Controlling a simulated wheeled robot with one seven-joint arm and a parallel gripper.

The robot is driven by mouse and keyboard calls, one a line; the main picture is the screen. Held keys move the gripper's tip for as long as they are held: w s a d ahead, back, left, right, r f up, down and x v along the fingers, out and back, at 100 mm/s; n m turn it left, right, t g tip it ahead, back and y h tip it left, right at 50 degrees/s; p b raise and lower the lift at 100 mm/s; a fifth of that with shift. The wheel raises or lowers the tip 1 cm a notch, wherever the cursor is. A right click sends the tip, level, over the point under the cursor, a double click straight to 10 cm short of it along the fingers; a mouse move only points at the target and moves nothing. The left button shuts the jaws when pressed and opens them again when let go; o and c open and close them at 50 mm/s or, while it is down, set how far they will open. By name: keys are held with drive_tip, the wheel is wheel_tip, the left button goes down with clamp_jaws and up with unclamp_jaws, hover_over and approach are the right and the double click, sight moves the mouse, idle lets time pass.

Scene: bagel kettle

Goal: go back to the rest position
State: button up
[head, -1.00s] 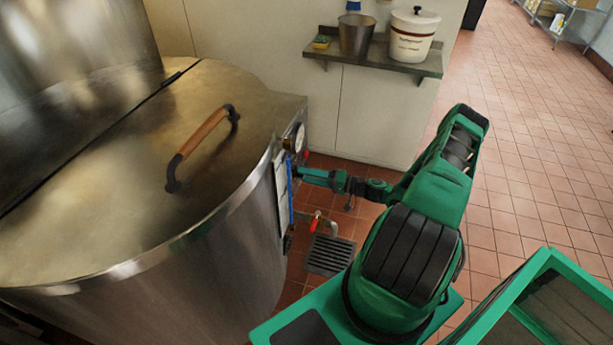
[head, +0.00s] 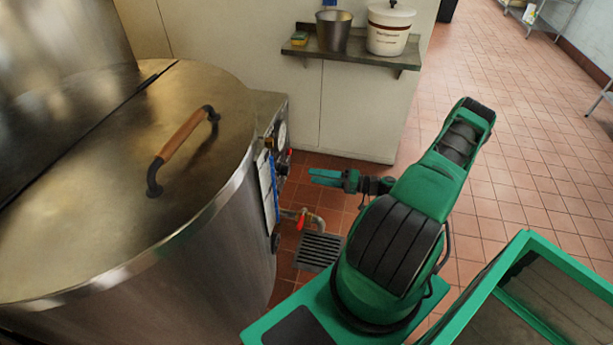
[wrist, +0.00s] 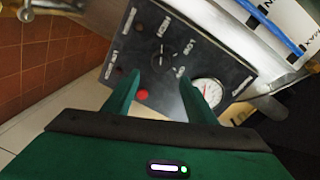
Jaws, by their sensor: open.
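My gripper (head: 326,177) is green and shows in the head view to the right of the big steel kettle (head: 225,240), above the tiled floor and apart from the kettle. In the wrist view my gripper (wrist: 155,88) has its two fingers apart with nothing between them. Beyond the fingers is a dark control panel (wrist: 195,48) with a knob (wrist: 163,57), a red button (wrist: 142,95) and a round white gauge (wrist: 208,92). The gauge also shows on the kettle's side in the head view (head: 282,133).
The kettle's lid with its wooden handle (head: 183,142) is closed. A red-handled valve (head: 302,219) and a floor drain (head: 318,251) lie below my gripper. A wall shelf (head: 350,55) holds a metal pot (head: 333,30) and a white bucket (head: 389,28). Open floor lies to the right.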

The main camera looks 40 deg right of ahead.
drive_tip(key=shift+s+d, duration=0.25)
drive_tip(key=shift+s, duration=0.1)
idle(0.4)
drive_tip(key=s+a+r+n+g+h, duration=0.1)
drive_tip(key=s+a+r+g+h, duration=0.15)
drive_tip(key=r+g, duration=0.4)
drive_tip(key=s+a+r+n+g+h, duration=0.2)
drive_tip(key=s+r+g, duration=0.15)
drive_tip(key=r, duration=0.55)
drive_tip(key=s+a+r+n+g+h, duration=0.1)
drive_tip(key=s+a+r+g+h, duration=0.2)
drive_tip(key=r, duration=0.5)
drive_tip(key=s+a+r+m+h, duration=0.1)
drive_tip(key=s+a+r+m, duration=0.1)
drive_tip(key=s+r, duration=0.4)
drive_tip(key=s+a+r+m+g+h, duration=0.1)
drive_tip(key=s+a+r+m, duration=0.1)
drive_tip(key=s+r, duration=0.5)
drive_tip(key=s, duration=0.5)
drive_tip(key=shift+a+r, duration=0.25)
drive_tip(key=shift+a, duration=0.05)
drive_tip(key=shift+w+h, duration=0.1)
drive_tip(key=shift+h, duration=0.15)
